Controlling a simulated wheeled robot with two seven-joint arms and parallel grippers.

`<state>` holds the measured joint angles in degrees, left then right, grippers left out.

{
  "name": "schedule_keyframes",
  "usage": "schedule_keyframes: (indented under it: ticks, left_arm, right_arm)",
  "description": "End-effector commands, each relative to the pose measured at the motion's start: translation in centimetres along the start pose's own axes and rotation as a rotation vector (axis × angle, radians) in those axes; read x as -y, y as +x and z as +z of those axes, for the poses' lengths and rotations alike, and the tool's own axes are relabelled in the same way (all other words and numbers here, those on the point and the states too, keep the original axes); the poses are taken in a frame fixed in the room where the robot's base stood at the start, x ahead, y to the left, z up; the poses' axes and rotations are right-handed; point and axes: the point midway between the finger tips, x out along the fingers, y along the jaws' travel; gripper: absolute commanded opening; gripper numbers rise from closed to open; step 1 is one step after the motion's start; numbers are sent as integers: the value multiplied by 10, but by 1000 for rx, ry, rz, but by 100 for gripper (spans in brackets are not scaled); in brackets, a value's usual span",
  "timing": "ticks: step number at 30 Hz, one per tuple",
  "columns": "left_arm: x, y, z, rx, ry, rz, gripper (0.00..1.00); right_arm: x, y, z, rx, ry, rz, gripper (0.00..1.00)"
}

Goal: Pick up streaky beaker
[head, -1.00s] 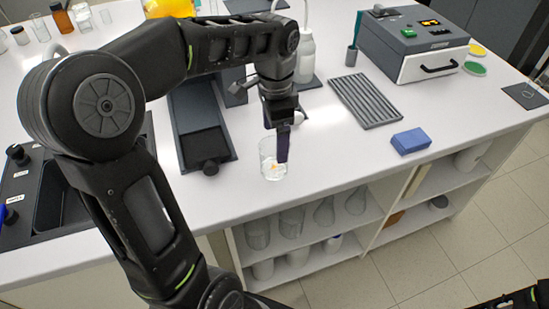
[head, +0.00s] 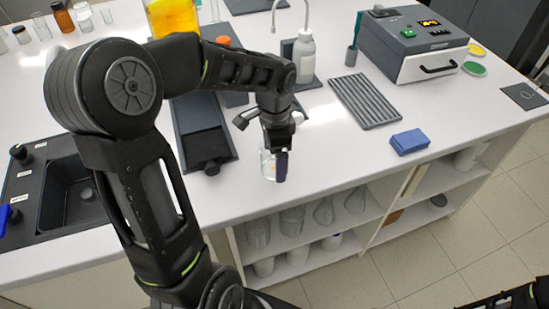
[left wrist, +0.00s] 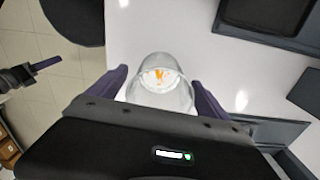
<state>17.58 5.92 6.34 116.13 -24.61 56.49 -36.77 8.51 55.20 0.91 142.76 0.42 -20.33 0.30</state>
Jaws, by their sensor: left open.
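The streaky beaker (head: 267,165) is a clear glass standing near the front edge of the white bench, with white and orange marks low in it. It also shows in the left wrist view (left wrist: 160,97), between the two purple fingers. My left gripper (head: 276,167) is open, with its fingers down at the beaker, one on each side in the left wrist view. One finger partly covers the beaker in the head view. I cannot tell whether the fingers touch the glass. A part of my right gripper (left wrist: 40,68) shows at the left of the left wrist view; its jaw state is unclear.
A blue block (head: 410,142) and a grey ribbed rack (head: 366,101) lie to the right. A white wash bottle (head: 304,58) stands behind my gripper. A dark tray (head: 205,146) is close on the left. The bench's front edge is just ahead of the beaker.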

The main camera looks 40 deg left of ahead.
Motion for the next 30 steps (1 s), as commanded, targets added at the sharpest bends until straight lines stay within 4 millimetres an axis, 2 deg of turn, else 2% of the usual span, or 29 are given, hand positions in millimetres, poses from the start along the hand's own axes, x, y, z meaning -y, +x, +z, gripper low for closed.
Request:
schedule_keyframes:
  ticks: [3, 20, 30]
  left_arm:
    - [0, 6, 0, 0, 0, 0, 89]
    - [0, 6, 0, -1, 0, -1, 89]
    - [0, 6, 0, -1, 0, -1, 61]
  right_arm:
    - [0, -1, 0, 0, 1, 1, 36]
    - [0, 0, 0, 0, 0, 0, 36]
    - [0, 0, 0, 0, 0, 0, 36]
